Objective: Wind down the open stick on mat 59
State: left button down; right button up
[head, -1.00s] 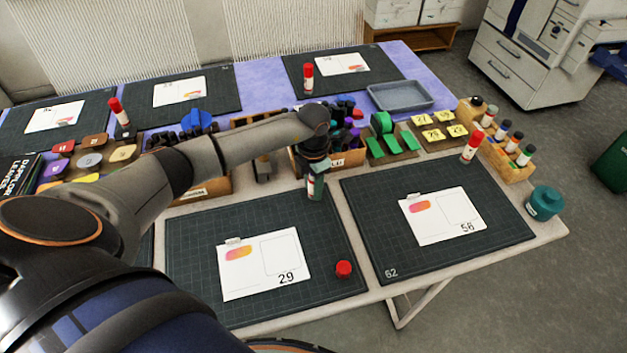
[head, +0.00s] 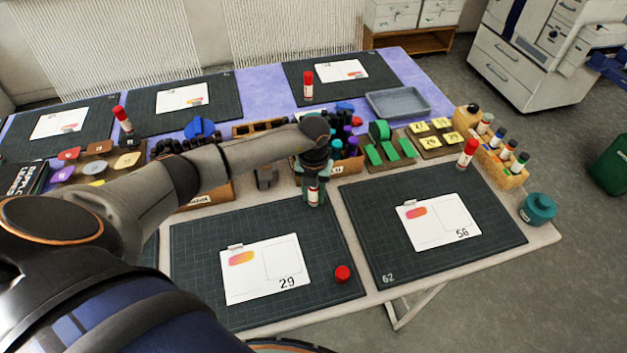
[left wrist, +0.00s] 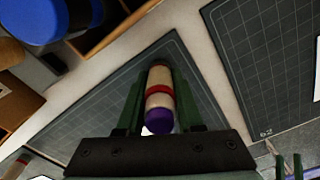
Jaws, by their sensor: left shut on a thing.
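My left gripper (head: 314,185) is shut on an uncapped glue stick (head: 313,196) at the back right of the near mat (head: 205,290) with card 29. In the left wrist view the stick (left wrist: 159,92) sits between the dark green fingers, with a white body, red band and purple end toward the camera. I cannot tell whether its far end touches the mat. A red cap (head: 342,274) lies on this mat, right of the card (head: 262,283). The mat's own number does not show. Two dark green prongs (left wrist: 289,166) at the wrist view's lower right look like my right gripper.
Mat 62 (head: 490,245) lies to the right with card 56 (head: 438,220). Bins (head: 345,166), a grey tray (head: 398,102) and a teal jar (head: 538,208) are around. The near mat's front is clear.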

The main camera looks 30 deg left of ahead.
pick_arm(q)
jog(key=shift+s+n+p, duration=0.1)
jog(key=shift+n+p, duration=0.35)
jog(key=shift+n, duration=0.65)
jog(key=shift+f+n, duration=0.1)
jog(key=shift+n, duration=0.3)
jog(key=shift+c, duration=2)
grip_release()
